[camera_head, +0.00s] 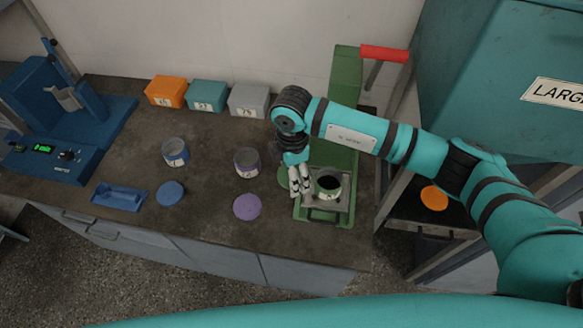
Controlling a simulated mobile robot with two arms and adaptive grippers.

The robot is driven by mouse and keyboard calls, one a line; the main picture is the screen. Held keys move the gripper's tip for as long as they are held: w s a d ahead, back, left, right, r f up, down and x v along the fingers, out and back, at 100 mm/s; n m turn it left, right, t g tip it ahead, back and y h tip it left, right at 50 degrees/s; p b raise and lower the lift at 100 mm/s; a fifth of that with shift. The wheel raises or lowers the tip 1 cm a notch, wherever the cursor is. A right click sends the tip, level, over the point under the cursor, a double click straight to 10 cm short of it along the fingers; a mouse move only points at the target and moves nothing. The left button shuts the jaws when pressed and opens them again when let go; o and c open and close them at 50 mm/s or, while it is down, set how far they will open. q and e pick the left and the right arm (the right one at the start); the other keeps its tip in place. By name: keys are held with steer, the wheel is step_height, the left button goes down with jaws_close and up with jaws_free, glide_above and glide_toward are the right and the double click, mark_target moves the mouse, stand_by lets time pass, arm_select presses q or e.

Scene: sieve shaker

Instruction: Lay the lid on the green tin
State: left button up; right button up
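The green tin (328,187) stands open on the platform of a green machine (348,135), its dark inside showing. A green lid (282,177) shows to the left of the tin, partly hidden behind my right gripper. My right gripper (301,188) points down just left of the tin, between the lid and the tin. Its two fingers look close together; whether they grip the lid's edge is too small to tell. My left gripper is not in view.
A blue tin (175,153), purple tin (247,163), blue lid (171,193) and purple lid (247,207) are on the bench (200,222). Several labelled boxes (207,96) line the wall. A blue device (65,130) stands left. An orange disc (434,197) lies right.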

steer(key=w+d+f, duration=0.1)
steer(key=w+d, duration=0.2)
steer(key=d, duration=0.7)
steer(key=shift+w+d+f+b, duration=0.1)
steer(key=shift+w+f+b, duration=0.05)
steer(key=shift+f+b, duration=2.5)
steer(key=shift+f, duration=0.75)
steer(key=o, duration=0.9)
steer(key=shift+r, duration=0.15)
